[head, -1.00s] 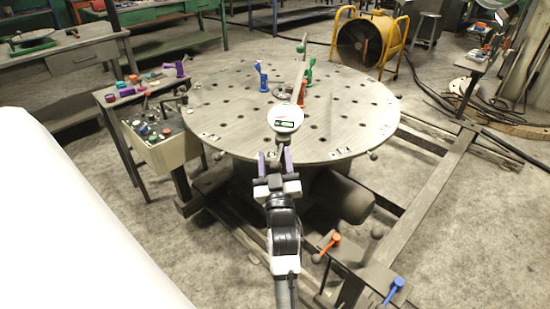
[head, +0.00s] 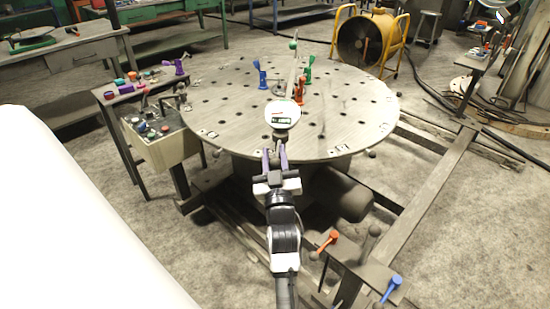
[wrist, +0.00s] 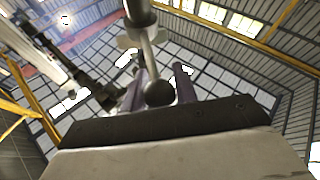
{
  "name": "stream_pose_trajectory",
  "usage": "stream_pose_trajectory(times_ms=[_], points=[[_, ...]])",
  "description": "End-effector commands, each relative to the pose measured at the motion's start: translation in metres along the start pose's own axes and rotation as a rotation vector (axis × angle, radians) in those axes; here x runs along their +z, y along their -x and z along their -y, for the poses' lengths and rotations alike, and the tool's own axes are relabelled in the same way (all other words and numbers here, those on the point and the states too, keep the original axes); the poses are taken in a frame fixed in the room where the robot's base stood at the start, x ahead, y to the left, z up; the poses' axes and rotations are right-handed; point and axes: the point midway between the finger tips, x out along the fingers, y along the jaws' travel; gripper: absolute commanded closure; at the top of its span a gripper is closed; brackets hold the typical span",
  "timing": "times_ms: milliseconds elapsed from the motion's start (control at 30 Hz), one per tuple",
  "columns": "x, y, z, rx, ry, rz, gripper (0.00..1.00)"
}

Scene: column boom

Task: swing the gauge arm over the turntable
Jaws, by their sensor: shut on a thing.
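The gauge arm (head: 292,80) is a thin grey bar that runs lengthwise above the turntable (head: 220,110), a round pale plate with many holes. My gripper (head: 275,152) has purple fingers and is at the turntable's near rim, just below the gauge. It is shut on a dark ball knob on a stem; the knob (wrist: 160,93) shows between the fingers in the wrist view. The exact finger contact is hard to see.
Blue (head: 262,74), red (head: 299,88) and green (head: 308,72) clamps stand on the turntable near the bar. A control box (head: 165,150) is at its left. Beams with orange and blue handles (head: 392,288) lie at the lower right.

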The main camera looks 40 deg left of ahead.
Motion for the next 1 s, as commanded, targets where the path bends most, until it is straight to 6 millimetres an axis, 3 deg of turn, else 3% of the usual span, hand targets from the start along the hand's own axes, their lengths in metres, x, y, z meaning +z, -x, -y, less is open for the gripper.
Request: stream_pose_trajectory(times_ms=[233,267,400,767,1000], points=[[0.002,0.000,-0.004,0.008,0.006,0.004,1.00],[0.002,0.000,-0.004,0.007,0.006,0.004,0.70],[0.001,0.000,-0.004,0.006,0.005,0.003,0.52],[0.002,0.004,-0.003,0.005,0.004,0.002,0.50],[0.005,0.040,-0.002,0.005,0.004,0.004,0.50]])
